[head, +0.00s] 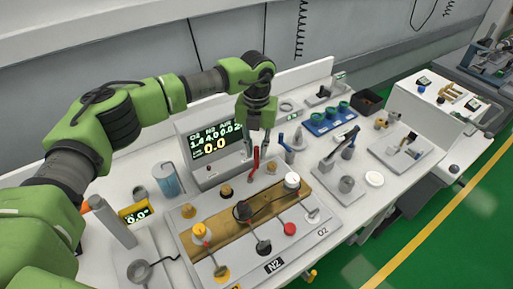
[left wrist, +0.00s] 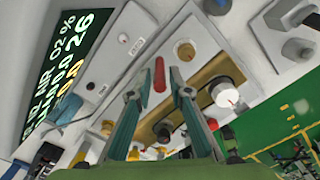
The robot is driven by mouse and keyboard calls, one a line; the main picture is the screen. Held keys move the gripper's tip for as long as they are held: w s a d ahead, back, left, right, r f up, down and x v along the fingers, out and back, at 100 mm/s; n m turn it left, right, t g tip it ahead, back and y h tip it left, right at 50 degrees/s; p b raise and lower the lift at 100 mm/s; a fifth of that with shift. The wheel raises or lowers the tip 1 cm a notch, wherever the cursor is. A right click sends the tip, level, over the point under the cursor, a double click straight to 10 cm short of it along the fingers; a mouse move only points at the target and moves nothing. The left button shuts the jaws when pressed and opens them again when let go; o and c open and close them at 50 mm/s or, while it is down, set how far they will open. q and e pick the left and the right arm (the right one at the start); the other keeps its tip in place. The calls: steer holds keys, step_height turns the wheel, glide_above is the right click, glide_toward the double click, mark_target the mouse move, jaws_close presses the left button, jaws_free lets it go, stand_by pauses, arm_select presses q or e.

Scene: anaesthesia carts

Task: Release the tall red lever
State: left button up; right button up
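The tall red lever (head: 255,160) stands on the grey front of the console, just below the black display. In the left wrist view the red lever (left wrist: 159,75) shows between the two fingertips. My left gripper (head: 259,142) hangs over the lever, pointing down. In the left wrist view the left gripper (left wrist: 160,78) is open, its fingers on either side of the lever with narrow gaps. I cannot tell how deep the lever sits between them. My right gripper is not in view.
A brass-coloured panel (head: 213,235) with several knobs and small levers lies in front. A black display (head: 215,140) stands close behind my gripper. A blue-handled lever (head: 283,141) is just right of it. A blue tray (head: 325,124) stands further right.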

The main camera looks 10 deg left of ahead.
arm_select(q)
jaws_close()
steer(key=m+b, duration=0.1)
steer(key=d+m+b, duration=0.1)
steer(key=shift+s+f+b, duration=0.1)
steer(key=shift+f+b, duration=0.15)
steer(key=shift+b, duration=0.15)
steer(key=shift+s+d+r+m+b, duration=0.15)
steer(key=shift+m+b, duration=0.15)
steer(key=shift+m, duration=0.25)
steer(key=shift+s+d+r+m+b, duration=0.15)
steer(key=shift+m+b, duration=0.1)
steer(key=shift+m, duration=0.3)
steer(key=o, duration=0.5)
jaws_free()
